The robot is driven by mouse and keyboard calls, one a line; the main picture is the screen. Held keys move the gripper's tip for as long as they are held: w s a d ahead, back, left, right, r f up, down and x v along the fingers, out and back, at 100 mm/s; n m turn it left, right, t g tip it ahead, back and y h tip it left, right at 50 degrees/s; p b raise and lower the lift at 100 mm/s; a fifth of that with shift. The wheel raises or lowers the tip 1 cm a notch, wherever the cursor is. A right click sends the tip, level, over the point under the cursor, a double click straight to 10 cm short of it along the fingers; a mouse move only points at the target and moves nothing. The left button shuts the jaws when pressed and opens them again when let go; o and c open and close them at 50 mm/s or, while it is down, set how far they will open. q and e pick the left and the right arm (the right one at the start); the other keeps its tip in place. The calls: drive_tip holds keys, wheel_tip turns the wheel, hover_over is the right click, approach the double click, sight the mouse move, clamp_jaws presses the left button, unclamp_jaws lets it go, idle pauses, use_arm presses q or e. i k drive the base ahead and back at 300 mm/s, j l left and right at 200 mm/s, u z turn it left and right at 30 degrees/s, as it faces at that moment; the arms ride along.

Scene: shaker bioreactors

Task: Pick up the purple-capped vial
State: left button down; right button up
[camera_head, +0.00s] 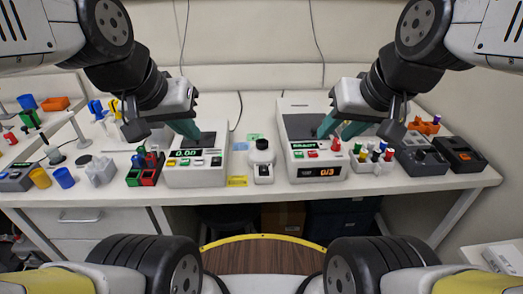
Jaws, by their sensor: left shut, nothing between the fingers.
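Small vials with coloured caps stand in a white rack (370,166) on the right of the bench and in a red and green rack (145,175) on the left. My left gripper (192,133) is shut and empty, above the left white device with a green display (186,153). My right gripper (328,131) is over the larger white device (313,165), left of the white rack. I cannot tell its finger gap. Neither gripper is at a rack.
Dark boxes (462,154) stand at the far right. Yellow and blue cups (63,178) stand at the left. The bench's front strip (270,190) is mostly clear.

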sight(437, 118)
drive_tip(key=z, duration=0.45)
drive_tip(key=l+z, duration=0.15)
drive_tip(key=z, duration=0.75)
drive_tip(key=i+l+u, duration=0.25)
drive_tip(key=u, duration=0.15)
drive_tip(key=i+l+u, duration=0.25)
drive_tip(key=l+u, duration=0.15)
drive_tip(key=i+l+u, duration=0.15)
drive_tip(key=l+u, duration=0.25)
